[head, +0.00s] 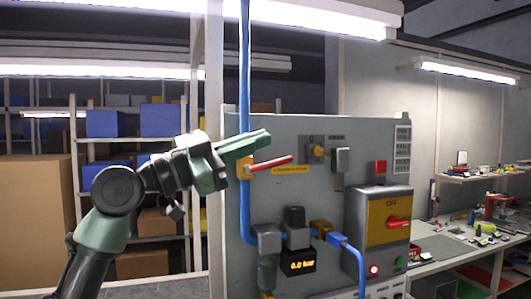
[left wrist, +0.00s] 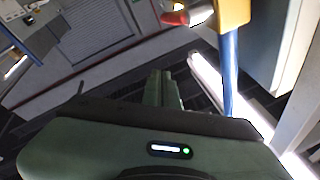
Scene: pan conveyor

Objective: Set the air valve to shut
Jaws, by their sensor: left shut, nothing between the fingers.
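The air valve has a yellow body (head: 244,168) on a vertical blue pipe (head: 245,215). Its red lever (head: 272,163) points right and slightly up, roughly crosswise to the pipe. In the left wrist view the red lever (left wrist: 178,18) and yellow body (left wrist: 234,14) show at the top edge. My left gripper (head: 262,138) is shut and empty, its green fingers just above the lever in the head view, apparently apart from it. The fingers also show in the left wrist view (left wrist: 164,84). The pressure display (head: 301,266) reads 0.0 bar. My right gripper is out of view.
A grey panel (head: 375,140) stands behind the valve. It carries a control box (head: 378,255) with a red knob (head: 398,222) near OFF and a brass fitting (head: 318,151). A white post (head: 214,100) stands left of the pipe. Shelves and a workbench (head: 450,250) flank the panel.

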